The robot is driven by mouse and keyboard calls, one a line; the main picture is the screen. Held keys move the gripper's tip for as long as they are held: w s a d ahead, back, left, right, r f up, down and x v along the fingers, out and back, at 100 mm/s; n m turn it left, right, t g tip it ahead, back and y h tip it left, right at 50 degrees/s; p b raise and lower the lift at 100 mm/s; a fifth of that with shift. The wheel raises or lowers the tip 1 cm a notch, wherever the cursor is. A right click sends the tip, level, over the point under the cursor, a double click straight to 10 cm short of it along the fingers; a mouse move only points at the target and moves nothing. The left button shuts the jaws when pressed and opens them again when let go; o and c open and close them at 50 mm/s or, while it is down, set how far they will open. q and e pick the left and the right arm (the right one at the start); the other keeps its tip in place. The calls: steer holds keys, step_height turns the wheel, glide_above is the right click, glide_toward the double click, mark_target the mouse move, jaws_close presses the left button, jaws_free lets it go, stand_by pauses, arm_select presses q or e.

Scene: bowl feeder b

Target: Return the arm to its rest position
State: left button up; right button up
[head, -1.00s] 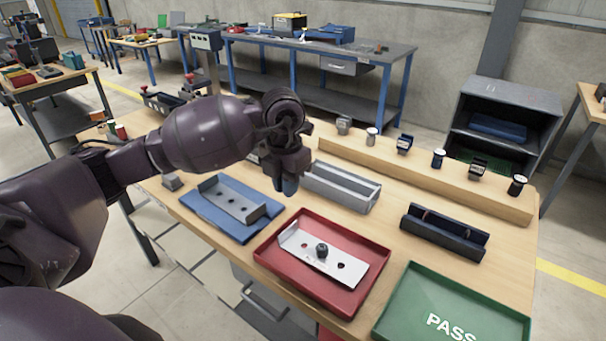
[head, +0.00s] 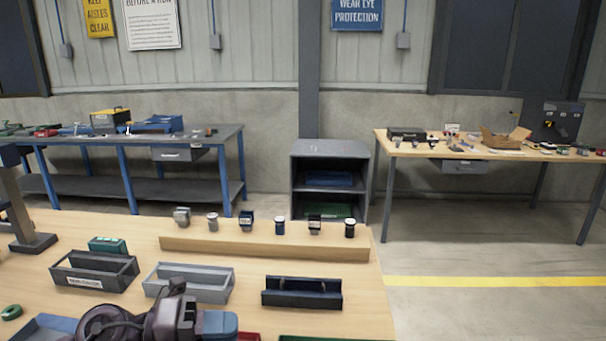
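My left gripper (head: 216,325) shows at the bottom edge of the head view, with part of my dark purple arm beside it. It is over the front of the wooden workbench (head: 350,315), near the blue tray (head: 42,328). Its bluish finger end points right, and I cannot tell whether the fingers are apart. No held object shows. My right gripper is out of view.
A grey bin (head: 190,282), a dark labelled bin (head: 95,270) and a black holder (head: 302,292) stand behind the gripper. A wooden rail (head: 265,247) bears several small parts. Slivers of a red tray (head: 248,337) and a green tray (head: 330,338) show in front.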

arm_select(q)
steer(key=w+a+n+t+y, duration=0.1)
steer(key=a+n+t+y, duration=0.6)
steer(key=n, duration=0.5)
steer(key=a+n+t+y, duration=0.4)
steer(key=n+t+y, duration=0.2)
steer(key=n+t, duration=0.5)
steer(key=s+a+f+n+g+y, duration=0.2)
steer(key=f+n, duration=0.1)
steer(key=s+a+f+n+g+y, duration=0.2)
steer(key=f+n+g, duration=0.1)
steer(key=f, duration=0.1)
steer(key=s+a+f+n+g+y, duration=0.2)
steer(key=f+n+g, duration=0.1)
steer(key=shift+s+f, duration=0.1)
steer(key=shift+f, duration=0.2)
steer(key=s+d+f+n+g+h, duration=0.1)
steer(key=s+f+n+g, duration=0.1)
steer(key=s+f+g, duration=0.5)
steer(key=s+f+n+g+h, duration=0.1)
steer(key=s+f+g, duration=0.2)
steer(key=s, duration=0.7)
steer(key=w+f+t, duration=0.6)
steer(key=f+t, duration=0.1)
steer(key=f, duration=0.3)
steer(key=shift+w+d+f+m+t+h, duration=0.15)
steer(key=shift+w+m+t+h, duration=0.15)
steer(key=shift+w+t, duration=0.1)
